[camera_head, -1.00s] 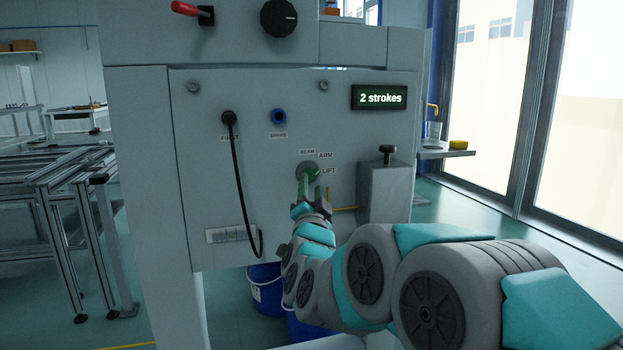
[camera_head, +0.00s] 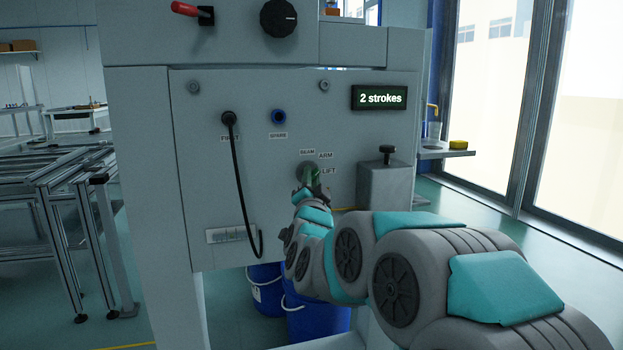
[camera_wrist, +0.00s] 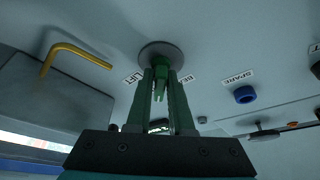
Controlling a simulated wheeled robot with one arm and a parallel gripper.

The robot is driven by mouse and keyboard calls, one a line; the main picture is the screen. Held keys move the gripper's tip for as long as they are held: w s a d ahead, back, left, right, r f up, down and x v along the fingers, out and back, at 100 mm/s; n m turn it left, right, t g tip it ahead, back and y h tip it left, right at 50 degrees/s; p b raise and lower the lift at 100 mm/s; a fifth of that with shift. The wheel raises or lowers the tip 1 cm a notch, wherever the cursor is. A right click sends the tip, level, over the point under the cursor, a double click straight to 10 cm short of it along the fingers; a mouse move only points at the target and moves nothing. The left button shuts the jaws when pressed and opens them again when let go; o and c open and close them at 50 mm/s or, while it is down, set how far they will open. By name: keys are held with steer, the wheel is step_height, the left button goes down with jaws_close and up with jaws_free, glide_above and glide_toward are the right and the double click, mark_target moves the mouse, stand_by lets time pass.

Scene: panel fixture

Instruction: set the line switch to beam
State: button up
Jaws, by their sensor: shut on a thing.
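The line switch (camera_head: 305,170) is a green knob on a round grey plate in the panel's lower middle. I cannot tell which label the knob points at.
A black cable (camera_head: 240,190) hangs at left from the FIRST socket. A blue SPARE socket (camera_head: 278,117) is above. The display (camera_head: 380,97) reads "2 strokes". Blue buckets (camera_head: 318,322) stand below.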

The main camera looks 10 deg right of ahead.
jaws_close()
steer(key=shift+f+n+b, duration=0.1)
steer(key=shift+n+b, duration=0.25)
steer(key=shift+n, duration=0.05)
steer(key=shift+d+f+n+t+y+b, duration=0.1)
steer(key=shift+n+t+y+b, duration=0.2)
steer(key=shift+n+b, duration=0.3)
steer(key=n+y+b, duration=0.1)
steer(key=n+b, duration=0.1)
steer(key=n, duration=0.1)
steer(key=shift+t, duration=0.3)
steer(key=n+y+b, duration=0.1)
steer(key=n+y, duration=0.1)
steer(key=n, duration=0.1)
steer(key=shift+n, duration=0.3)
steer(key=shift+n+t+y, duration=0.3)
steer(key=shift+n+y, duration=0.9)
steer(key=shift+n, duration=0.9)
